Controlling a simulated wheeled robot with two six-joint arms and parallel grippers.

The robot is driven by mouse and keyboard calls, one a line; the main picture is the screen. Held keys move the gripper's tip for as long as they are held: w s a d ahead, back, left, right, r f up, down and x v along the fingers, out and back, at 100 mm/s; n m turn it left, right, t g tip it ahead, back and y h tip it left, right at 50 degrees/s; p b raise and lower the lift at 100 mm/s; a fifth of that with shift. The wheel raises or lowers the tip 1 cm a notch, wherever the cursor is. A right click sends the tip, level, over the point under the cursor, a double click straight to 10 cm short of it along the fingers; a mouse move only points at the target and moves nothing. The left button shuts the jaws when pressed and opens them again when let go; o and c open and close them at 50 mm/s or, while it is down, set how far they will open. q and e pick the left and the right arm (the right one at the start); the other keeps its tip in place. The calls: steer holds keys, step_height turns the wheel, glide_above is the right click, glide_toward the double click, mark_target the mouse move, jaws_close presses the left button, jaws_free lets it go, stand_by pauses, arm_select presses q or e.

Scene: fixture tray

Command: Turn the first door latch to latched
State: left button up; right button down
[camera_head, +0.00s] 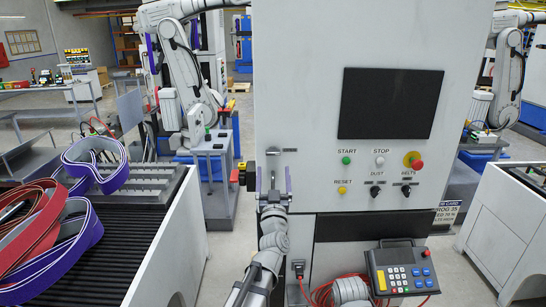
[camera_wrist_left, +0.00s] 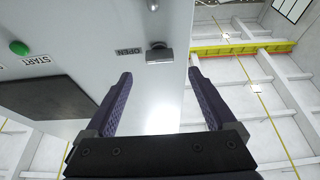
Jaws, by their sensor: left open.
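The door latch (camera_head: 273,152) is a small grey handle near the left edge of the white cabinet front. In the left wrist view the latch (camera_wrist_left: 159,55) is a grey block below a round pivot, beside the label OPEN (camera_wrist_left: 127,51). My left gripper (camera_head: 274,178) is just below the latch in the head view, fingers pointing up. In the left wrist view my left gripper (camera_wrist_left: 160,74) is open and empty, with the latch beyond the gap between its fingertips. I see no contact. My right gripper is not in view.
The cabinet carries a dark screen (camera_head: 390,103), labelled buttons and a red stop knob (camera_head: 416,164). A pendant (camera_head: 402,270) with a red cable hangs below. A conveyor (camera_head: 100,235) with purple and red belts stands left; a white machine (camera_head: 510,225) stands right.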

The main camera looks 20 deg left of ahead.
mark_target(273, 155)
arm_select(q)
steer(key=p+x, duration=0.3)
steer(key=x, duration=0.4)
steer(key=shift+w, duration=0.35)
steer(key=c, duration=1.4)
